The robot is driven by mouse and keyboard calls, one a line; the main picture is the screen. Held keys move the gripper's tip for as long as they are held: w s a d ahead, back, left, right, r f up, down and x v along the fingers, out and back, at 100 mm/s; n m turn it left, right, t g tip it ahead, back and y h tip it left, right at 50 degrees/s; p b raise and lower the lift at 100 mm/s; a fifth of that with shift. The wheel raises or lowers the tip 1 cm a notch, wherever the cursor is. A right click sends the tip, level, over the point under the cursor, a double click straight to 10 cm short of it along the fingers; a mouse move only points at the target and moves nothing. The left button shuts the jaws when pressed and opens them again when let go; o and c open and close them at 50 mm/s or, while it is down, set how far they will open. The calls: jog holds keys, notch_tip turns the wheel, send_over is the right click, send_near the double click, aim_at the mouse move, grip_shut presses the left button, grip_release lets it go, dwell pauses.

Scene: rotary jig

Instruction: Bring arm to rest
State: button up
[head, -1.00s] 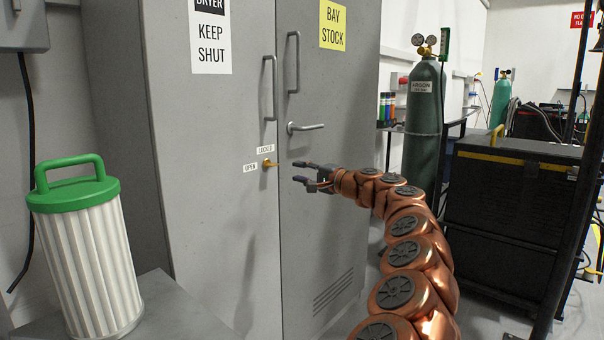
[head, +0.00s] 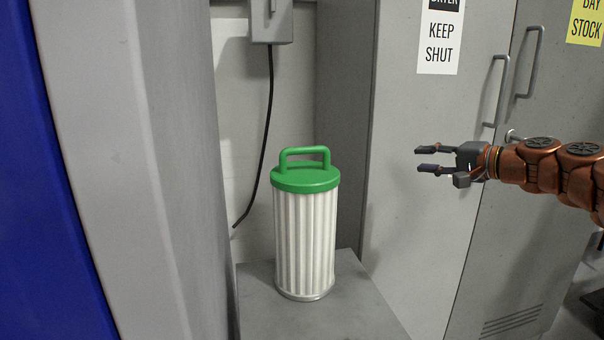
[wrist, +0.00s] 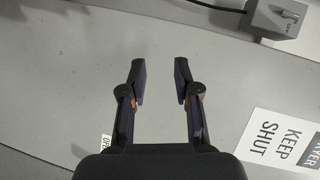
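My gripper (head: 428,159) is at the right of the head view, in front of the grey cabinet (head: 400,215). Its fingers point left and are spread apart with nothing between them. The wrist view also shows the open, empty fingers (wrist: 160,80) over a plain grey surface. My copper arm reaches in from the right edge of the head view. It seems clear of the cabinet, though the exact gap cannot be told.
A white pleated filter cartridge (head: 305,245) with a green handled cap stands upright on a grey stand (head: 355,300). A grey switch box (head: 271,22) with a black cable hangs on the wall. Cabinet handles (head: 532,62) are above the arm. A grey and blue panel fills the left.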

jog(key=s+a+r+n+g+p, duration=0.1)
jog(key=s+a+n+g+p, duration=0.1)
jog(key=s+a, duration=0.35)
jog(key=s+a+r+n+g+p, duration=0.1)
jog(key=s+a+n+g+p, duration=0.15)
jog(key=a, duration=0.55)
jog(key=s+a+f+n+g+h+p, duration=0.1)
jog(key=s+a+f+g+p, duration=0.15)
jog(key=s, duration=0.25)
jog(key=s+a+f+n+g+h+p, duration=0.1)
jog(key=s+a+p, duration=0.1)
jog(key=s+a, duration=0.3)
jog(key=s+d+f+g+h+p, duration=0.2)
jog(key=s+d+p, duration=0.1)
jog(key=s, duration=0.6)
jog(key=s+d+f+n+g+h+p, duration=0.1)
jog(key=s+d+f+g+h+p, duration=0.1)
jog(key=s, duration=0.7)
jog(key=s+d+f+g+h+p, duration=0.2)
jog(key=s+d+f+h+p, duration=0.2)
jog(key=s, duration=0.6)
jog(key=shift+d+f+p, duration=0.2)
jog(key=shift+d+p, duration=0.3)
jog(key=shift+d, duration=0.55)
jog(key=shift+s, duration=0.1)
jog(key=shift+o, duration=0.7)
